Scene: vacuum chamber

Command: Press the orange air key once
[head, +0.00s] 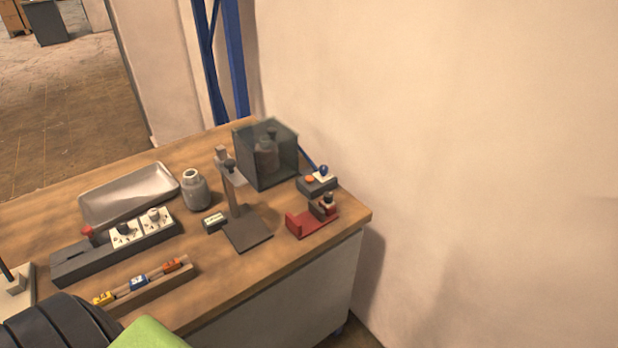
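The orange key (309,179) is a small orange cap on top of a dark grey block (318,188) near the back right corner of the wooden table. Nothing is touching the key. Neither of my grippers shows; only a dark ribbed part and a green part, probably of my own body, show at the bottom left.
A glass chamber (281,162) with dark items inside stands behind the key block. A red holder (301,224) is in front of it. A stand (248,235), a grey jar (195,190), a metal tray (129,196), a socket strip (85,262) and a rack (158,287) fill the left.

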